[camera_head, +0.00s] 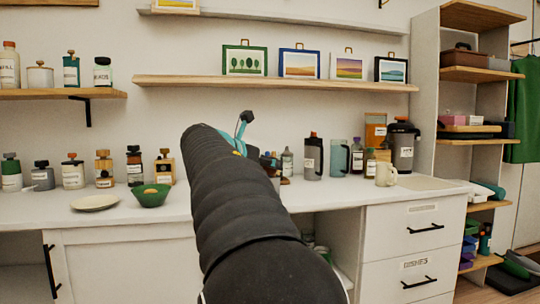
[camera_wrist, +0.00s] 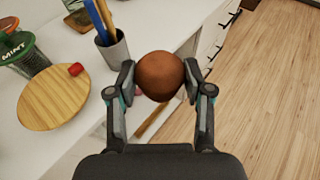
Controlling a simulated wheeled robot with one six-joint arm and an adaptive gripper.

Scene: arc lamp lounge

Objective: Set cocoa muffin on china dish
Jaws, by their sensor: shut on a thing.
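My gripper (camera_wrist: 159,82) is shut on a round brown item, the cocoa muffin (camera_wrist: 160,72), with one finger on each side of it. In the wrist view it is held over the counter's front edge. A pale, flat round plate, which looks like the china dish (camera_head: 95,203), lies on the counter at the left in the head view and looks empty.
In the wrist view, a grey cup (camera_wrist: 114,52) with utensils and a round wooden board (camera_wrist: 52,100) are left of the muffin. Bottles line the counter's back.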

